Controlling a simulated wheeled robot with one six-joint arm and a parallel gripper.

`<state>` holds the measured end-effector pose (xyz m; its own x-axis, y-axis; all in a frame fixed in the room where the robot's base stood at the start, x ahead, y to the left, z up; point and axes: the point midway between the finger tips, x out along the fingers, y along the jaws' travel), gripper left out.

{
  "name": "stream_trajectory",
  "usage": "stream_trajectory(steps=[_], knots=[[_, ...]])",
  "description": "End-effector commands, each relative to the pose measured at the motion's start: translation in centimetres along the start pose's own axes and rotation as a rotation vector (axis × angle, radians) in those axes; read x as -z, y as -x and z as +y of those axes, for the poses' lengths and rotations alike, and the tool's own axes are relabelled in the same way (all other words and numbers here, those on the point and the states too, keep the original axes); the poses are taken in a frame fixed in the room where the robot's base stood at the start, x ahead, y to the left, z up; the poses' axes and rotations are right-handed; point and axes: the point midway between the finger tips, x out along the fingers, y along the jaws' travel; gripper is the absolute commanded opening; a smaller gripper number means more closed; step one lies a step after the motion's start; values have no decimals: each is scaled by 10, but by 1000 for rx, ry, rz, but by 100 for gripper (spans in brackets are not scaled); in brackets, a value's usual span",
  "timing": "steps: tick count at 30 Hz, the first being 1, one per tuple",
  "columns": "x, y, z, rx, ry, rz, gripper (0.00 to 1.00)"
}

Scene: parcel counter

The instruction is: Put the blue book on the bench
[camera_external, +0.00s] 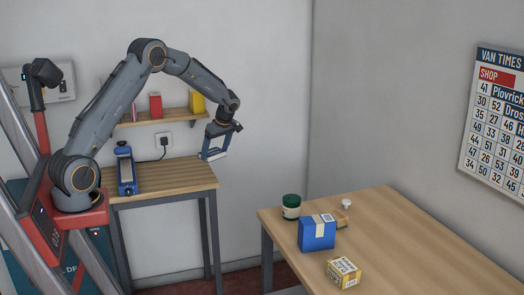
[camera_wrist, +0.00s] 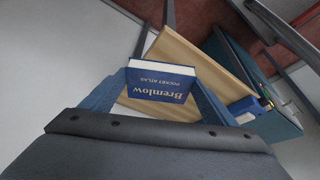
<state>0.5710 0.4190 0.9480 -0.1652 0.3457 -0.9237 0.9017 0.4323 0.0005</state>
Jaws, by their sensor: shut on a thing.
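My gripper (camera_external: 215,151) is shut on the blue book (camera_wrist: 160,82), with one finger at each side of it. The book's cover reads "Bremlow Pocket Atlas" and appears upside down in the wrist view; its pale page edge shows. In the external view the book is small and partly hidden by the fingers. The small wooden bench (camera_external: 178,178) stands at the left, against the wall. The gripper and book are in the air near its right end. The bench top also shows behind the book in the wrist view (camera_wrist: 205,55).
A blue device (camera_external: 126,172) stands at the bench's left end; its right part is bare. A wall shelf (camera_external: 165,117) with several items hangs above. A larger table (camera_external: 420,240) at right carries a green-lidded jar (camera_external: 291,207), a blue box (camera_external: 317,234) and a yellow box (camera_external: 343,272).

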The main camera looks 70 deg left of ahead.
Motion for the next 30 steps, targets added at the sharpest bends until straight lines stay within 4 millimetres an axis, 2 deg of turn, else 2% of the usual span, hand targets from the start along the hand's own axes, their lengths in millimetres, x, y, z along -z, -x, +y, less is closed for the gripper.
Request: stream_trajectory(steps=[1,6,12,14,21,30], knots=[[22,-9,-14,25,57,0,56],[68,-32,-51,88,208,0,56],[93,-45,-75,125,299,0,56],[94,-50,-78,131,308,0,56],[80,-86,-80,134,311,0,56],[70,-110,-79,132,311,0,56]])
